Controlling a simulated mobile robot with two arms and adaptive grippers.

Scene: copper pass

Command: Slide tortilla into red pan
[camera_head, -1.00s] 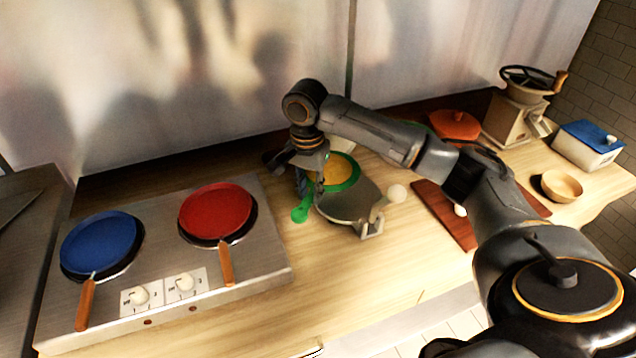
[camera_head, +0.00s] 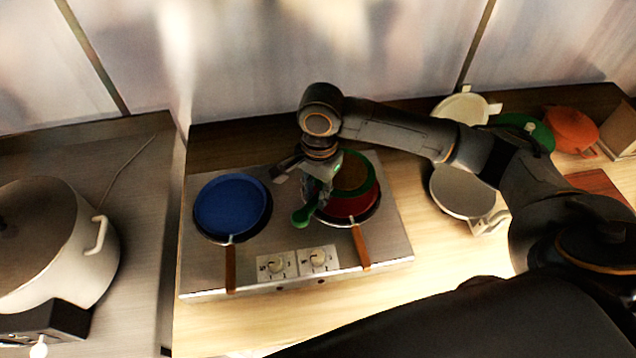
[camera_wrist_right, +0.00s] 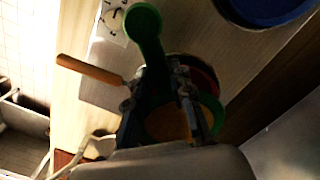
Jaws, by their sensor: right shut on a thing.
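My right gripper (camera_head: 317,188) is shut on a green, flat, round holder with a knobbed handle (camera_head: 303,217). The yellow-brown tortilla (camera_head: 350,172) lies inside its green rim, over the back part of the red pan (camera_head: 352,207). The pan's front part shows below the rim, and its wooden handle points to the front. In the right wrist view the fingers (camera_wrist_right: 158,88) grip the green piece, with the tortilla (camera_wrist_right: 165,122) beyond and a strip of red pan (camera_wrist_right: 203,78) beside it. The gap between holder and pan is hard to judge. My left gripper is not in view.
A blue pan (camera_head: 231,205) sits on the left burner of the steel stove (camera_head: 270,240). A big pot (camera_head: 50,240) stands far left.

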